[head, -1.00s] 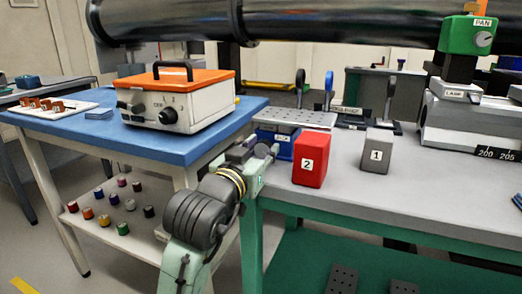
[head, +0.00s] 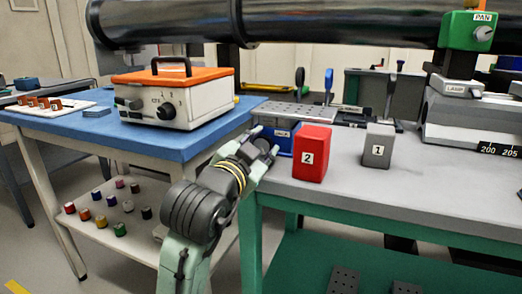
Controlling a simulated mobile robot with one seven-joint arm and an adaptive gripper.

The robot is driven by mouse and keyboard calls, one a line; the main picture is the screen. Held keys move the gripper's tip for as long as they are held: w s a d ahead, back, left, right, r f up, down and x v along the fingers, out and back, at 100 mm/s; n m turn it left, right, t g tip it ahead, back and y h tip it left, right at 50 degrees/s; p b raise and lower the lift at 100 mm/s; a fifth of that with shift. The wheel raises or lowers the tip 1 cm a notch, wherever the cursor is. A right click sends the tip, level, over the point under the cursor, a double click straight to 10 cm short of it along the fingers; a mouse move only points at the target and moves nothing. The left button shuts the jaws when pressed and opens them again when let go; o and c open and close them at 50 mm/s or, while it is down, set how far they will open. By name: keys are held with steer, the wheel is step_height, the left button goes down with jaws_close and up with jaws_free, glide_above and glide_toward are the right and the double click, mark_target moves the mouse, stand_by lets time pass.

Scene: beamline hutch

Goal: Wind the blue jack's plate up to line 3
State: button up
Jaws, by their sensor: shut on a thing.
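The blue jack (head: 284,138) stands at the left end of the grey bench, with a small pale label on its front. It is partly hidden by my gripper and the red block. A grey plate with holes (head: 297,112) shows just above and behind it; I cannot tell whether it rests on the jack. No line marks or scale can be read on the jack. My gripper (head: 263,142) is at the jack's left front side, shut on what appears to be its knob, which the fingers hide.
A red block marked 2 (head: 311,153) stands close to the right of the jack, and a grey block marked 1 (head: 379,146) farther right. A blue table (head: 60,123) with an orange-topped box (head: 172,99) is at the left. A black pipe (head: 330,22) runs overhead.

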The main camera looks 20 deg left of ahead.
steer(key=shift+f+m, duration=0.1)
steer(key=shift+m, duration=0.6)
steer(key=o, duration=1.2)
steer(key=shift+c, duration=0.2)
steer(key=shift+d, duration=0.1)
